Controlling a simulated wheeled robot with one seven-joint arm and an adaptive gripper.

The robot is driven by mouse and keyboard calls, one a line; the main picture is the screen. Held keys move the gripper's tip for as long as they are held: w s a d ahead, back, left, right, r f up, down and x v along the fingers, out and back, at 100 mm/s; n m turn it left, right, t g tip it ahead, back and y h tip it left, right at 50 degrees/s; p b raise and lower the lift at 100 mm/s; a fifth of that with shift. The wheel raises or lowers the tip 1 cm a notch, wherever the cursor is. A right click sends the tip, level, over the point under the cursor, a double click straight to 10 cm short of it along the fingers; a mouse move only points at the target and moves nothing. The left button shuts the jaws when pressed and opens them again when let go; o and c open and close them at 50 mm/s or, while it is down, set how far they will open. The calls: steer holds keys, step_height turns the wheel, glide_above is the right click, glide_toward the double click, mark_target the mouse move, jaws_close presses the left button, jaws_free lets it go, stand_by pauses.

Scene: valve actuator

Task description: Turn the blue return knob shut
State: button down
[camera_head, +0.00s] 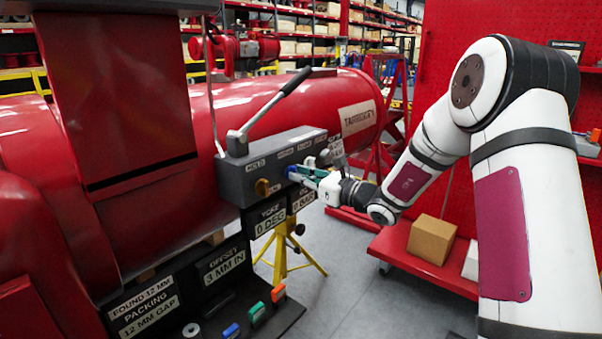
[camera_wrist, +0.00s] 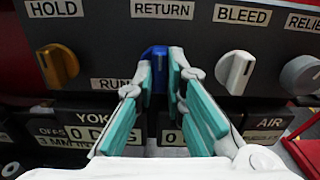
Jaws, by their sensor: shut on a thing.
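The blue return knob (camera_wrist: 155,68) sits under the RETURN label on the dark grey valve block (camera_head: 230,178). In the wrist view, my gripper (camera_wrist: 160,75) has its two fingers on either side of the knob, shut on it. The knob's upper part shows between the fingertips, pointing roughly upright; its lower part is partly hidden by the fingers. In the head view, my gripper (camera_head: 302,174) reaches the block from the right, and the blue knob (camera_head: 291,172) shows only as a small patch at the fingertips.
An orange hold knob (camera_wrist: 58,65) is left of the return knob; a white bleed knob (camera_wrist: 236,72) and a grey relief knob (camera_wrist: 300,75) are to the right. A lever (camera_head: 272,102) rises from the block. Label plates (camera_head: 270,217) hang below.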

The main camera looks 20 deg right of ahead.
steer(key=shift+f, duration=0.1)
stand_by(0.4)
steer(key=c, duration=1.6)
jaws_free()
steer(key=shift+c, duration=0.2)
steer(key=v, duration=1.2)
